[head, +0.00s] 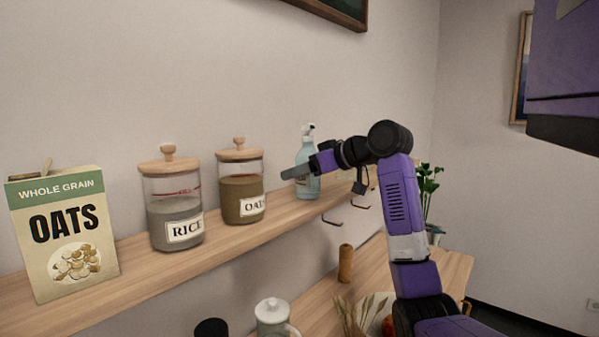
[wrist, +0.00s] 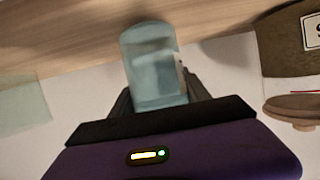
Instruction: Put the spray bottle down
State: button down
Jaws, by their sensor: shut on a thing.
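The spray bottle (head: 313,187) is pale teal with a white spray head. It is upright at the shelf (head: 222,241), to the right of the oats jar, in the head view. My gripper (head: 297,172) is shut on its body, partly covering it. In the wrist view the bottle (wrist: 153,60) sits between the two fingers (wrist: 160,95), with its base towards the wooden shelf. The bottle's base is at the level of the shelf top; I cannot tell for sure whether it touches.
On the shelf to the left stand an oats jar (head: 241,195), a rice jar (head: 174,212) and an oats box (head: 65,235). Hooks (head: 333,222) hang under the shelf.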

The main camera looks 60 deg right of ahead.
jog(key=c, duration=0.5)
grip_release()
jog(key=shift+f, duration=0.15)
jog(key=shift+r, duration=0.2)
jog(key=b+v, duration=0.1)
jog(key=v, duration=1.1)
